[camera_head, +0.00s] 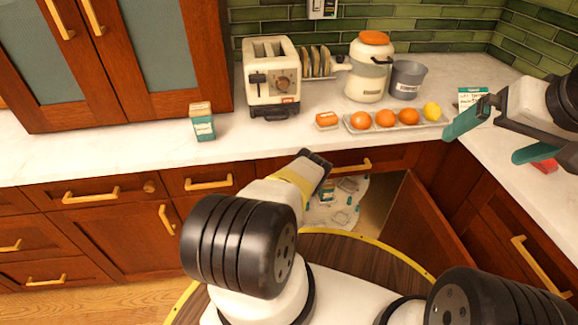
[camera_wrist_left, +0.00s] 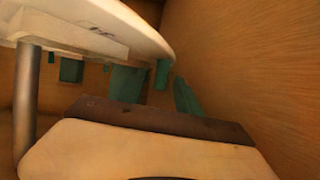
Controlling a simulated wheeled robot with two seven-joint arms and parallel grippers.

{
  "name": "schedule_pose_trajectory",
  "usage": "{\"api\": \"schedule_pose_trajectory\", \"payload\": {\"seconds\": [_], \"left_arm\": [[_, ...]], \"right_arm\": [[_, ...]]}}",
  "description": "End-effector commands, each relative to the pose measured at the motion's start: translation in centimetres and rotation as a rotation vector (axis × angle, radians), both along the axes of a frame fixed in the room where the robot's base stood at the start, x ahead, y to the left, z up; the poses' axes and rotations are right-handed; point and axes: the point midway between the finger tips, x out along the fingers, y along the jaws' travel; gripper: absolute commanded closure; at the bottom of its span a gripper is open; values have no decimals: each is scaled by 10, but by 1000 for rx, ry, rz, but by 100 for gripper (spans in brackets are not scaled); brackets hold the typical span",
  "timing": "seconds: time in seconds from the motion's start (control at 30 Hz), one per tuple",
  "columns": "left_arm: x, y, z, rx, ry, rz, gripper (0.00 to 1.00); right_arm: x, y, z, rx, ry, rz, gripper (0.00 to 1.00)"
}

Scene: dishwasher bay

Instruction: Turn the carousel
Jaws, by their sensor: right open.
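The carousel (camera_head: 348,212) is a white round shelf inside the open corner cabinet, with small items on it. In the left wrist view a white carousel disc (camera_wrist_left: 120,25) is close overhead beside a grey post (camera_wrist_left: 27,110). My left arm reaches down to the cabinet opening. Teal finger parts of my left gripper (camera_wrist_left: 155,93) show below the disc's edge; their gap and any contact are unclear. My right gripper (camera_head: 498,135) is open and empty, teal fingers spread above the right counter.
The cabinet door (camera_head: 425,225) stands open on the right. Wooden walls (camera_wrist_left: 255,70) surround the left wrist closely.

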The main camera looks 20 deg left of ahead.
Motion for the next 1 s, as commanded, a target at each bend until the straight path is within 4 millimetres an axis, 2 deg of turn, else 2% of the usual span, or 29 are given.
{"api": "schedule_pose_trajectory", "payload": {"seconds": [0.07, 0.2, 0.27, 1.0], "left_arm": [[0, 0, 0, 0, 0, 0, 62], [0, 0, 0, 1, -1, 0, 90], [0, 0, 0, 1, -1, 0, 100], [0, 0, 1, 1, 0, -1, 100]], "right_arm": [[0, 0, 0, 0, 0, 0, 0], [0, 0, 0, 0, 0, 0, 0], [0, 0, 0, 0, 0, 0, 0], [0, 0, 0, 0, 0, 0, 0]]}}
